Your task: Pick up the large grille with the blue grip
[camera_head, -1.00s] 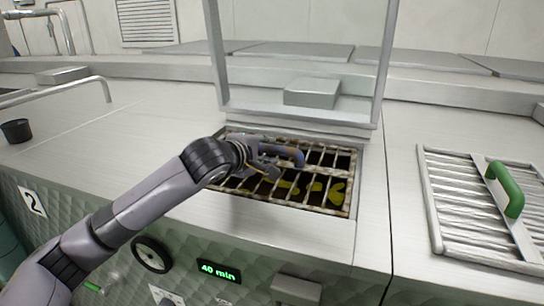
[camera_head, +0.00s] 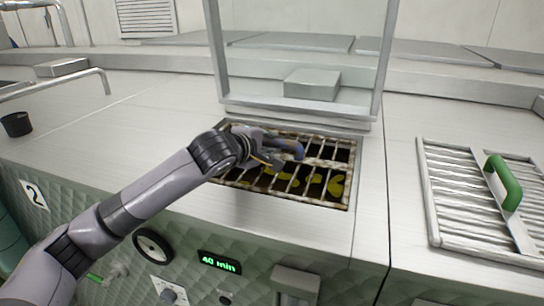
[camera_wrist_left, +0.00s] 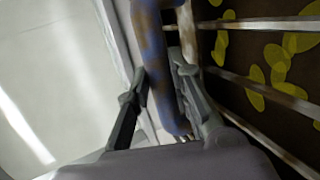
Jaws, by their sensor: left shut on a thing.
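The large grille (camera_head: 325,163) has rusty, pale bars and a worn blue grip (camera_head: 294,148) with brown patches. It lies in the rectangular opening of the steel counter, over a dark inside with yellow spots. My left gripper (camera_head: 272,155) reaches in from the left and is shut on the blue grip. In the left wrist view the blue grip (camera_wrist_left: 168,75) stands between the two fingers (camera_wrist_left: 163,90), with grille bars to the right. My arm and gripper hide the grille's left part. My right gripper is not in view.
A second grille (camera_head: 465,190) with a green grip (camera_head: 503,182) lies on the counter at right. A raised clear lid in a metal frame (camera_head: 215,55) stands behind the opening. A black cup (camera_head: 16,124) and a bent pipe (camera_head: 60,84) are at left. A display (camera_head: 219,262) reads 40 min.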

